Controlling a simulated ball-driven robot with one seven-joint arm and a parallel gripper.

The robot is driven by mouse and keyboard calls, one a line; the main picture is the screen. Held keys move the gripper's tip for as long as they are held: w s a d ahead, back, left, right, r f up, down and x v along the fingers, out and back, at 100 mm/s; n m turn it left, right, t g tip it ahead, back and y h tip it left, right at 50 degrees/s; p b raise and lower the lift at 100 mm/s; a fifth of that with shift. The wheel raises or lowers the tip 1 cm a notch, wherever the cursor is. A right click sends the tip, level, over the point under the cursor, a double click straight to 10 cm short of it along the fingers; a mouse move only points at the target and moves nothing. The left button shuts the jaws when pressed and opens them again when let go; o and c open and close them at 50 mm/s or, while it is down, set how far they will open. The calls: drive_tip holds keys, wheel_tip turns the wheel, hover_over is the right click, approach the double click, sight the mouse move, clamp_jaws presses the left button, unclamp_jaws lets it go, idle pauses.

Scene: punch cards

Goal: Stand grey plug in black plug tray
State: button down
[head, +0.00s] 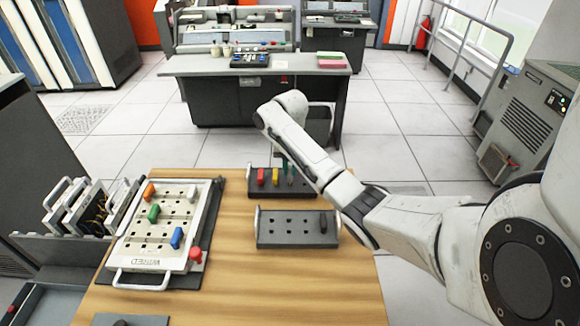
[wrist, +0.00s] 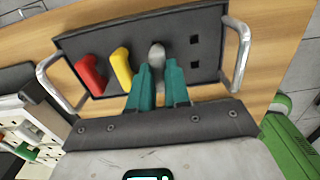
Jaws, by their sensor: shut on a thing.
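The black plug tray (head: 262,191) lies at the back of the wooden table; it also fills the wrist view (wrist: 213,55). A red plug (wrist: 91,72) and a yellow plug (wrist: 121,66) stand in it, left of the grey plug (wrist: 157,54). My gripper (wrist: 158,72), with teal fingers, is shut on the grey plug over the tray. Two empty square holes show to the plug's right in the wrist view. The plug's lower end is hidden, so I cannot tell if it sits in a hole. In the head view my gripper (head: 287,166) is partly hidden by my arm.
A white plugboard (head: 150,262) with orange, green, blue and red plugs lies at left. Bare wood (head: 290,285) is free at the front. A desk (head: 255,65) stands behind.

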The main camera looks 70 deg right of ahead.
sight(290, 170)
drive_tip(key=shift+f+b, duration=0.35)
drive_tip(key=shift+f, duration=0.45)
idle(0.9)
drive_tip(key=c, duration=1)
unclamp_jaws()
drive_tip(key=shift+r, duration=0.1)
wheel_tip(290, 170, up, 11)
drive_tip(key=p, duration=0.3)
drive_tip(key=shift+p, duration=0.35)
drive_tip(key=shift+s+f, duration=0.1)
drive_tip(key=shift+f, duration=0.15)
